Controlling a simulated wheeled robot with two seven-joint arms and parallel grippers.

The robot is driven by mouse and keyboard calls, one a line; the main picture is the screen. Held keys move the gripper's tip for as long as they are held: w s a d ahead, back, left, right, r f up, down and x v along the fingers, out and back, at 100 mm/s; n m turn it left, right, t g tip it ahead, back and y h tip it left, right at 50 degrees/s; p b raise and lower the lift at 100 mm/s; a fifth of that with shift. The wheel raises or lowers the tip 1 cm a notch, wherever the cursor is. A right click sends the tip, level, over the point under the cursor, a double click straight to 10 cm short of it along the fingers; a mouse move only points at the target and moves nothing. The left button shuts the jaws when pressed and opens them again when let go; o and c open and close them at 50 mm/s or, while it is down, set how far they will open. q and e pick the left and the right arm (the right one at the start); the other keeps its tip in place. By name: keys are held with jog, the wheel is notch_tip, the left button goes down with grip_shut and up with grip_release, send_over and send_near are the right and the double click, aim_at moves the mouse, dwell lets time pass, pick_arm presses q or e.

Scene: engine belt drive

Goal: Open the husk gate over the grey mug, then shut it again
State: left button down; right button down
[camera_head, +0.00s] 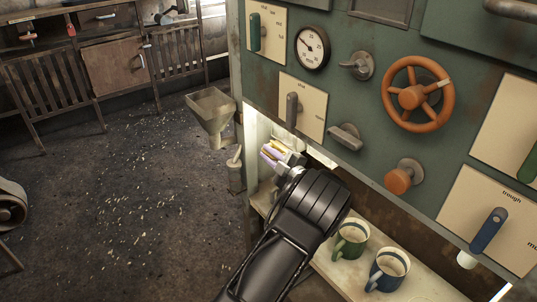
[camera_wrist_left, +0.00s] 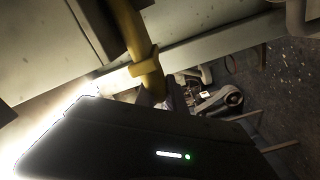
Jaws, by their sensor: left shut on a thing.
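My left gripper (camera_head: 277,154) is below the green panel, in front of the lit opening above the shelf. Its jaws are closed around a small yellow piece, apparently a handle. In the left wrist view a curved yellow bar (camera_wrist_left: 146,72) with a collar runs down behind the dark gripper body (camera_wrist_left: 130,145); the fingertips cannot be made out there. I cannot pick out a grey mug; my arm covers part of the shelf. The husk gate itself is not clearly visible. My right gripper is out of view.
A green mug (camera_head: 350,241) and a blue mug (camera_head: 388,270) stand on the shelf right of my arm. Above are a grey lever (camera_head: 292,110), a grey knob (camera_head: 346,136) and an orange wheel (camera_head: 412,96). A funnel (camera_head: 212,112) sticks out left of the panel.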

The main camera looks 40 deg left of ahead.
pick_arm(q)
jog(key=shift+s+a+f+b, duration=0.1)
jog(key=shift+s+f+b, duration=0.05)
jog(key=shift+s+b, duration=0.2)
jog(key=shift+s+a, duration=0.15)
jog(key=shift+s, duration=0.35)
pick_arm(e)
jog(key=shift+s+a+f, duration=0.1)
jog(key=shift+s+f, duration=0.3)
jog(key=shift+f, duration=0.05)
pick_arm(q)
jog(key=c, duration=1.4)
grip_release()
jog(key=v, duration=0.7)
jog(key=shift+d+b, duration=0.3)
jog(key=shift+d, duration=0.1)
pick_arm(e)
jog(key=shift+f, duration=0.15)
